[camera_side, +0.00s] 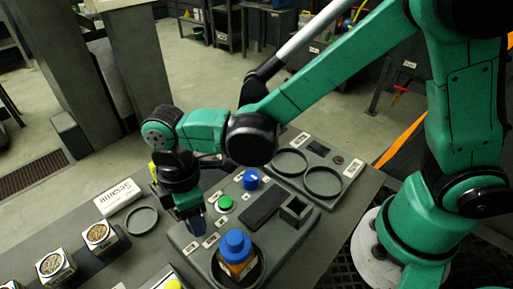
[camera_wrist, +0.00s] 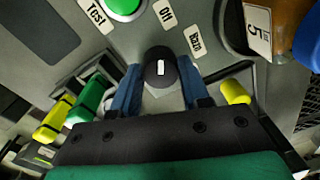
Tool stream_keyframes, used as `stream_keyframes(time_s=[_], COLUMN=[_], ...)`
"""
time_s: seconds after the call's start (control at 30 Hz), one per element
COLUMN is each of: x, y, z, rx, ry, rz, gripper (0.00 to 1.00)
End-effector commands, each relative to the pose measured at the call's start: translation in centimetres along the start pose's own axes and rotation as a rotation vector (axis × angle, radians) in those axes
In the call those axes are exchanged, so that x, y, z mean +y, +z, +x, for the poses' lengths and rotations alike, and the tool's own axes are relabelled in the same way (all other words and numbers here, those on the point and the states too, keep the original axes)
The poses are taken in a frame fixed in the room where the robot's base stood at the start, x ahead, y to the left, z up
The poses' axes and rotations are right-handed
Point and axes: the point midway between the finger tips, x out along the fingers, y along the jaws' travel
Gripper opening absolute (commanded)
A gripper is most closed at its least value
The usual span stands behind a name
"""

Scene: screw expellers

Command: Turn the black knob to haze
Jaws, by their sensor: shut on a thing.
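The black knob (camera_wrist: 160,68) sits on the grey panel in the wrist view, with a short white mark on its top. The mark points up the picture, roughly toward the "Off" label (camera_wrist: 165,12). Another label (camera_wrist: 195,38), which looks like "Rain", lies to the upper right of the knob. I cannot make out a haze label. My gripper (camera_side: 197,224) points down at the panel in the side view, where it hides the knob. Its blue fingers stand on both sides of the knob, shut on it.
A green button (camera_side: 224,202), a blue knob (camera_side: 250,180) and a square holder (camera_side: 296,210) are on the panel. A blue-capped bottle (camera_side: 236,246) stands near the gripper. A round dish (camera_side: 142,221), a white box (camera_side: 120,197) and tins (camera_side: 98,236) lie to the left.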

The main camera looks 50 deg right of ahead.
Motion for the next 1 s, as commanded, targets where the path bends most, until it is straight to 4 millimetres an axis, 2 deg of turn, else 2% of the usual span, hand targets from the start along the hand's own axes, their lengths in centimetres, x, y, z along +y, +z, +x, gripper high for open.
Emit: stream_keyframes(time_s=[0.27,0.47,1.0], x=[-0.03,-0.02,-0.02], y=[0.01,0.03,0.1], z=[-0.03,-0.04,-0.05], rx=[0.001,0.005,0.026], ry=[-0.002,-0.002,-0.002], rz=[0.038,0.145,0.637], gripper=[0.0,0.0,0.0])
